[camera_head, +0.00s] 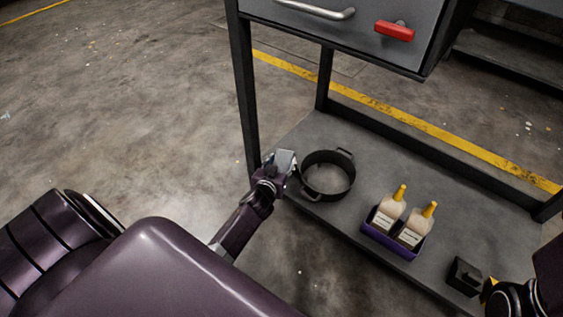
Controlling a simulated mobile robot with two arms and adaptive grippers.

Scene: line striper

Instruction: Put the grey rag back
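My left gripper (281,163) is beside the left front edge of the lower shelf, close to the black pot. A small light-grey patch shows at its fingertips. I cannot tell whether this is the grey rag or the fingers themselves, or whether the gripper is open or shut. I make out no other grey rag. My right arm comes in at the lower right corner, and its gripper is too cut off and dark to read.
The lower shelf (377,165) holds a black two-handled pot (328,188), a purple caddy (392,241) with two yellow-capped bottles, and a small black box (464,276). Floor at left is clear.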

